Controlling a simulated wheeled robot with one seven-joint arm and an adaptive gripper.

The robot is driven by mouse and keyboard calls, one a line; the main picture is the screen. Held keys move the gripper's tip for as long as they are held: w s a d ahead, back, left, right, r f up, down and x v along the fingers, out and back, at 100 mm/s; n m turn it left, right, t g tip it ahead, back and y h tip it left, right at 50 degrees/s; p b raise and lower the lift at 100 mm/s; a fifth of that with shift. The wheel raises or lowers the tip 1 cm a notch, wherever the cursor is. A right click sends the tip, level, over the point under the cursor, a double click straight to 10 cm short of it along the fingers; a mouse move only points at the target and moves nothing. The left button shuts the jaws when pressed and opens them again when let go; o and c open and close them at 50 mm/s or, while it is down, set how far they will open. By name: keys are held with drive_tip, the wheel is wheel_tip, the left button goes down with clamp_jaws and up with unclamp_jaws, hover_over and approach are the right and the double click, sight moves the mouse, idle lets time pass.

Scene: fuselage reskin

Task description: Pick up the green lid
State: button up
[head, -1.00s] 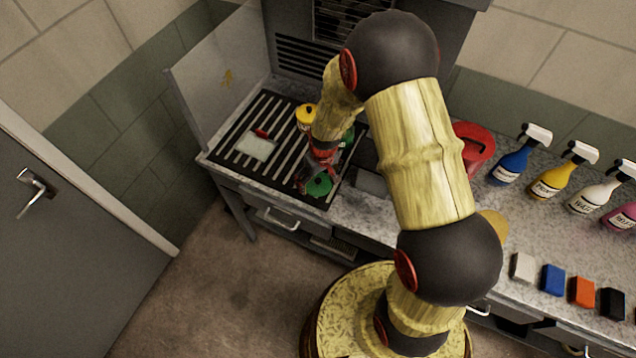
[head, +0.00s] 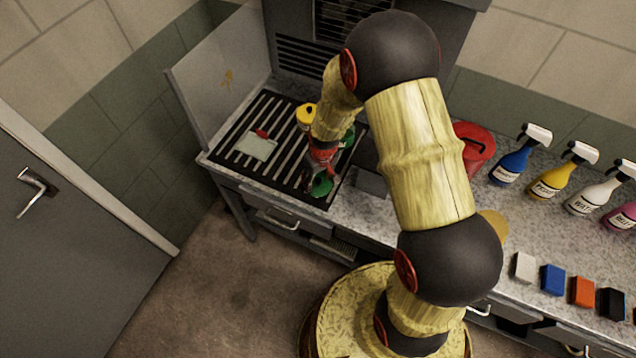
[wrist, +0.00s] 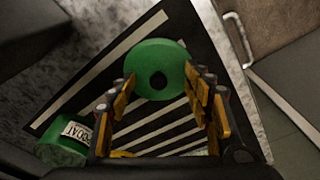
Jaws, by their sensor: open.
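The green lid (wrist: 158,68) is a round disc with a dark hole in its middle. It lies on the black slatted grate, near its front edge. In the head view the lid (head: 321,187) is partly hidden by my gripper (head: 312,178). In the wrist view my gripper (wrist: 163,90) is open, with a finger on either side of the lid's near part and nothing held. The lid's far part extends beyond the fingertips. I cannot tell whether the fingers touch it.
A green container (wrist: 62,140) with a white label stands close by on the grate. A yellow container (head: 306,115) and a pale tray with a red item (head: 257,147) are behind. A red bucket (head: 476,146), spray bottles and sponges stand at the right.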

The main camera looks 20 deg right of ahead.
drive_tip(key=shift+s+f, duration=0.2)
drive_tip(key=c, duration=0.9)
drive_tip(key=shift+c, duration=0.4)
